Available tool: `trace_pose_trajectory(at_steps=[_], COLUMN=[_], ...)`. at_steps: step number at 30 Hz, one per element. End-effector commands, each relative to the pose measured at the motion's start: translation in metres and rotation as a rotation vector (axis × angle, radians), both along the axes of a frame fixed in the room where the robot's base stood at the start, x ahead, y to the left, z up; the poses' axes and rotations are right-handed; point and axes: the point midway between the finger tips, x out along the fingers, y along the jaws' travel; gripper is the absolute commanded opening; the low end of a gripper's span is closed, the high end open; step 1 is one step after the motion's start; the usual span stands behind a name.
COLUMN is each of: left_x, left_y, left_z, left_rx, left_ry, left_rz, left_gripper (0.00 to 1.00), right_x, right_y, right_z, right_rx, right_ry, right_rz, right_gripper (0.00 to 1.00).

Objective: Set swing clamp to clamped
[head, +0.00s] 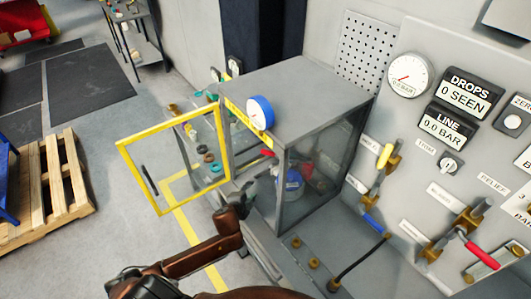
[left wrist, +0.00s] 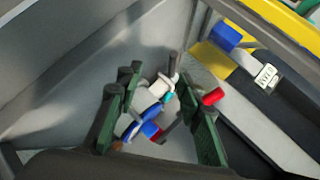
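A grey box enclosure (head: 290,92) with clear sides stands on the bench. Inside it, a blue, white and red fixture (head: 292,183) shows through the clear side. My left gripper (head: 246,190) is at the enclosure's open side, partly hidden by its frame. In the left wrist view its two dark green fingers (left wrist: 155,112) are spread apart and empty. The fixture (left wrist: 140,128) lies beyond and between them, with a grey post and a white part. A red tip (left wrist: 213,96) shows beside the right finger. I cannot tell which part is the swing clamp. My right gripper is not in view.
The yellow-framed door (head: 151,188) stands swung open at left. A blue round gauge (head: 260,112) is on the enclosure. At right, a panel has a white dial (head: 408,75) and a red-handled valve (head: 478,250). A pallet (head: 48,187) lies on the floor.

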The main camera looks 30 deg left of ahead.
Motion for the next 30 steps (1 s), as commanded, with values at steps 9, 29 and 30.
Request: trace_pose_trajectory(at_steps=[9,29,30], left_x=[0.092,0.172,0.174], left_y=[0.026,0.036,0.036], left_z=[0.071,0.061,0.060], left_rx=[0.394,0.459,0.458], left_ry=[-0.142,-0.161,-0.160], left_rz=[-0.287,-0.334,-0.335], left_gripper=[0.34,0.34,0.34], right_x=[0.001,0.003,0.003], right_y=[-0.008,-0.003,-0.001], right_z=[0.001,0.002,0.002], right_rx=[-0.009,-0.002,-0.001], right_ry=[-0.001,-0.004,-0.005], right_rz=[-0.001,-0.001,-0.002], right_gripper=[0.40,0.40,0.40])
